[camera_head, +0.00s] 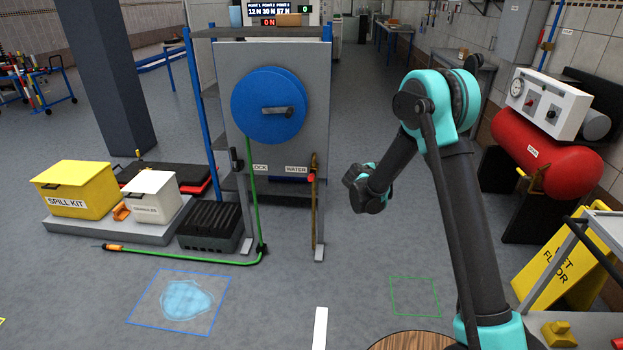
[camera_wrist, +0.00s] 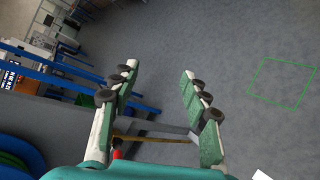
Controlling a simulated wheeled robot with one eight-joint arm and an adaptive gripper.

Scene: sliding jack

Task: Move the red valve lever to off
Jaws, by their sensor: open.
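The red valve lever (camera_head: 310,178) is small and sits on the brass pipe (camera_head: 314,215) under the WATER label (camera_head: 296,169), on the right side of the grey panel (camera_head: 312,110). In the wrist view a bit of red (camera_wrist: 117,153) shows low at the left, beside a yellowish bar (camera_wrist: 150,139); the palm partly hides it. My gripper (camera_head: 362,190) is in the air to the right of the lever, apart from it. In the wrist view my gripper (camera_wrist: 158,72) has its two fingers spread, with nothing between them.
The panel carries a blue hose reel (camera_head: 269,104) and a green hose (camera_head: 253,190) running to the floor. A red tank (camera_head: 545,150) and yellow wet-floor sign (camera_head: 565,265) stand at right. Floor before the panel is mostly clear.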

